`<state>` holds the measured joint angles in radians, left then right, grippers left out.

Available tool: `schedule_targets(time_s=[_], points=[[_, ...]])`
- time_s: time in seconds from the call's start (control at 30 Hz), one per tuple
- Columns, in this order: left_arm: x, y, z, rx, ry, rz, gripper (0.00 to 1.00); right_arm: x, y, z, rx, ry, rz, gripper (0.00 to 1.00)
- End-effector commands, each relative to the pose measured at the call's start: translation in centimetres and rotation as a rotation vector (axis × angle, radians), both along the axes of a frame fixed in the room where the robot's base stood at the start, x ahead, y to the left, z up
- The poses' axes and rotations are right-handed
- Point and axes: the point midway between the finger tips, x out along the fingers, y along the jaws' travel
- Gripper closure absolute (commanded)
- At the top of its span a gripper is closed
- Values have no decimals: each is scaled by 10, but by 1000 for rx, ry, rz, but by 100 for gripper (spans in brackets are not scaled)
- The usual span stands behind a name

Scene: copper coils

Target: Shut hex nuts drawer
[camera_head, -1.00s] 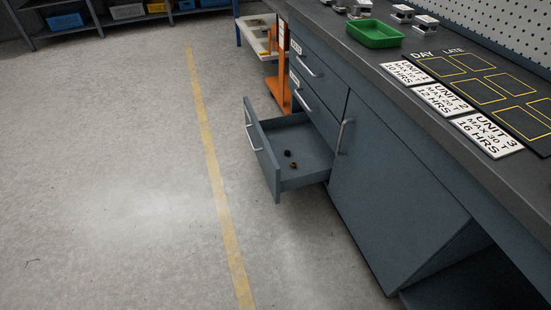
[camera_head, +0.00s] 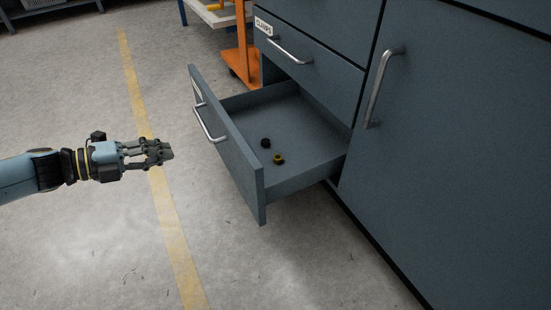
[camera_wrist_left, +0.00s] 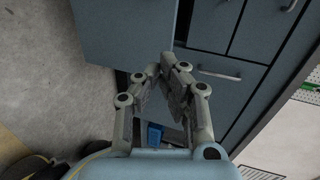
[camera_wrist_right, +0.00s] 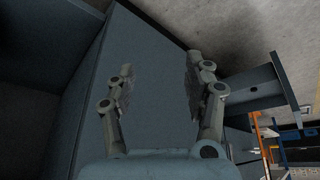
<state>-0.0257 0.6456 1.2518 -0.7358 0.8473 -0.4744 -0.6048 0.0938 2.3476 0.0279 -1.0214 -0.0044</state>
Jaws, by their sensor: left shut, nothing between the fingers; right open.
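The open drawer (camera_head: 232,148) juts out of the blue-grey cabinet in the head view, its front facing left with a silver handle (camera_head: 208,122). A dark nut (camera_head: 265,143) and a brass-coloured nut (camera_head: 278,160) lie on its floor. Its label is too oblique to read. My left gripper (camera_head: 168,151) is shut and empty, left of the drawer front and apart from it. In the left wrist view its fingers (camera_wrist_left: 168,62) nearly meet. My right gripper (camera_wrist_right: 158,75) is open and empty in the right wrist view, with an open drawer (camera_wrist_right: 268,88) beyond it. It is outside the head view.
A shut drawer labelled CLAMPS (camera_head: 310,55) is above the open one. A cabinet door (camera_head: 450,130) with a long handle (camera_head: 382,88) stands to its right. An orange stand (camera_head: 243,52) is behind. The floor (camera_head: 95,240) left and in front is clear.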

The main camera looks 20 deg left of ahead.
Motion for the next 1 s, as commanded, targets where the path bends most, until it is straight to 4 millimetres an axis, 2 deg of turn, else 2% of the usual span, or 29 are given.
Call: schedule_targets(time_s=[0.03,0.17,0.27,0.7,1.0], points=[[0,-2,-6,10,-5,-25,100,-1,1,-2,1,0,2,48],[4,-8,-5,18,-17,-47,100,2,2,-1,3,-27,1,48],[13,-15,-7,17,-18,-45,100,5,1,-9,4,-69,2,48],[64,-59,-31,14,-15,-42,100,8,3,-50,10,-362,12,48],[95,-85,-33,15,-16,-41,100,0,6,-57,17,-529,27,48]])
